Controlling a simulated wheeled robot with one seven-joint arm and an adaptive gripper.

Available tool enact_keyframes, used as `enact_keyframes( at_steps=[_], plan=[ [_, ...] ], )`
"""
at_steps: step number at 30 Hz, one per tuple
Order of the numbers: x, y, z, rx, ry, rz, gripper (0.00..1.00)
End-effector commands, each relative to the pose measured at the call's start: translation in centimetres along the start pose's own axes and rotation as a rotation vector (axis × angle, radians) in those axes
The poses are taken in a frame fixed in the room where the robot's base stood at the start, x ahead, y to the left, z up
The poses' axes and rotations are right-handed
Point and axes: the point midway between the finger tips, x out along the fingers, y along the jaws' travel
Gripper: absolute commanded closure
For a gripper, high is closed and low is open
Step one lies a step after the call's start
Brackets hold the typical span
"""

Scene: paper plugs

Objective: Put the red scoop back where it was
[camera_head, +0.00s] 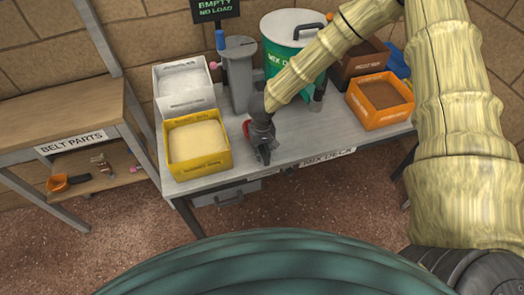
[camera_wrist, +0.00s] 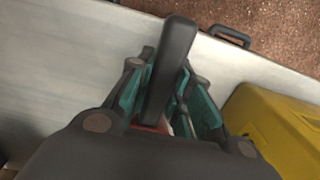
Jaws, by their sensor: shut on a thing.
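My gripper (camera_head: 264,145) is just above or at the mix deck table (camera_head: 290,153), to the right of the yellow bin. It is shut on the dark handle of the red scoop (camera_head: 247,130); a red part shows at the gripper's left side. In the wrist view the dark handle (camera_wrist: 170,65) stands between the teal-lined fingers, with a little red (camera_wrist: 150,126) low between them. Most of the scoop's bowl is hidden by my gripper. I cannot tell whether the scoop touches the table.
A yellow bin (camera_head: 202,171) of cream powder and a white bin (camera_head: 190,107) stand left. An orange bin (camera_head: 402,115) is right. An orange scoop (camera_head: 57,184) lies on the left bench's lower shelf. The deck's front middle is clear.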

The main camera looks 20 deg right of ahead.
Motion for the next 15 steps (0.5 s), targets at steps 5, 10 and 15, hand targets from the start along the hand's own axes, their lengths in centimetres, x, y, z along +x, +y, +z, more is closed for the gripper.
enact_keyframes(
  at_steps=[5, 10, 15],
  plan=[
    [0.36, -0.03, -0.07, -0.001, 0.002, -0.001, 1.00],
    [0.43, -0.03, -0.04, -0.001, 0.001, -0.001, 1.00],
    [0.63, -0.03, -0.02, -0.001, 0.001, -0.001, 0.63]
  ],
)
